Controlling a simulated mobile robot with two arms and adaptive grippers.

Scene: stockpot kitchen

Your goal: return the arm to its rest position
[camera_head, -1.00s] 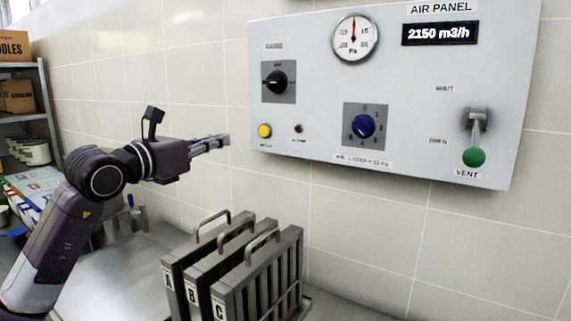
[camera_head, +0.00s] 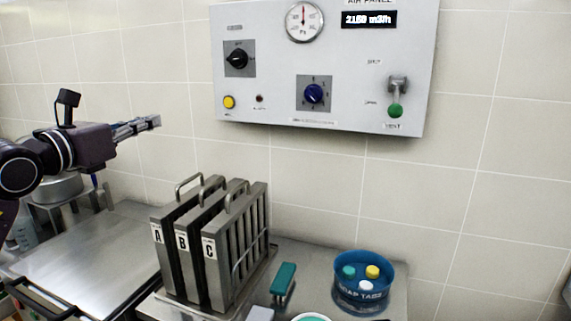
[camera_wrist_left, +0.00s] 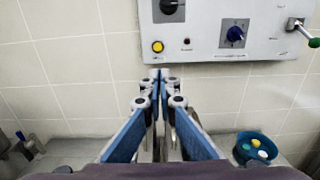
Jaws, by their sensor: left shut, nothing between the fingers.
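My left gripper (camera_head: 148,123) is at the left of the head view, shut and empty, in the air in front of the tiled wall. It points right, below and left of the air panel (camera_head: 270,105), and touches nothing. In the left wrist view the fingers (camera_wrist_left: 158,78) meet at their tips with nothing between them, and the panel (camera_wrist_left: 270,50) shows beyond. My right gripper does not show in either view.
Filters A, B and C (camera_head: 212,245) stand in a rack on the steel counter. A blue tub (camera_head: 358,296) with coloured tablets and a green-topped brush (camera_head: 284,279) are to their right. A pot (camera_head: 60,188) is behind my left arm. The air before the wall is clear.

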